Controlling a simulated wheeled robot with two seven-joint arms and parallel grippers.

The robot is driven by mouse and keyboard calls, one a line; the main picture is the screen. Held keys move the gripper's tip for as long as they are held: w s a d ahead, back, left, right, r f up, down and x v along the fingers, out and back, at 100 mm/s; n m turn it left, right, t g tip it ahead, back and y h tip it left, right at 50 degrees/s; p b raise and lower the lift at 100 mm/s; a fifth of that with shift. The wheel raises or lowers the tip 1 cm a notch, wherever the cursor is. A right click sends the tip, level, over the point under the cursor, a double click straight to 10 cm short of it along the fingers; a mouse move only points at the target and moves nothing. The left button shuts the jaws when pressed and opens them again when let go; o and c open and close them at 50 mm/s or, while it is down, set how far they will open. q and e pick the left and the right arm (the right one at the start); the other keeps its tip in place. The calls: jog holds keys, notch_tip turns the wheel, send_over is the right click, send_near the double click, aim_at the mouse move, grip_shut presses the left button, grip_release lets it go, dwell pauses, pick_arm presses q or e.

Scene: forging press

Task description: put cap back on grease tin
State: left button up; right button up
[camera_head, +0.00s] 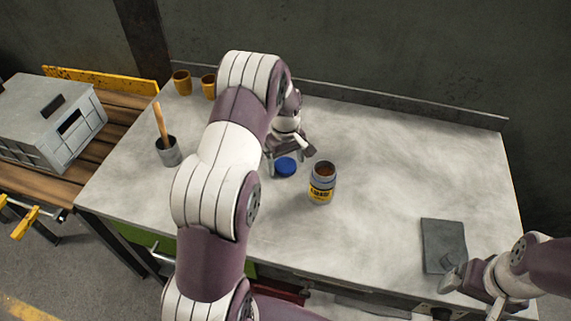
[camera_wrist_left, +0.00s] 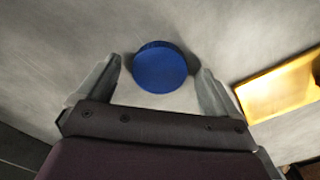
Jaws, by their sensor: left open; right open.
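The blue cap (camera_head: 286,167) lies flat on the grey workbench, left of the grease tin. The grease tin (camera_head: 322,184) stands upright and uncapped, with brown grease showing inside and a yellow label. My left gripper (camera_head: 286,160) is open with its fingers on either side of the cap. In the left wrist view the cap (camera_wrist_left: 160,67) sits between the two open fingertips (camera_wrist_left: 158,75), with a gap seen at each side. My right gripper (camera_head: 447,272) is at the front right, over the lower edge of a dark plate; its fingers are small in view.
The dark flat plate (camera_head: 443,240) lies at the bench's right. A grey pot (camera_head: 169,152) holding a wooden-handled tool stands at the left. Two ochre cups (camera_head: 182,82) stand at the back left. A grey crate (camera_head: 48,120) is beside the bench. The bench middle right is clear.

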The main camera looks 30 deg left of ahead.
aim_at(286, 165)
dwell(0.3)
pick_arm(q)
jog(key=c, duration=1.1)
jog(key=shift+r, duration=0.1)
notch_tip(286, 165, up, 10)
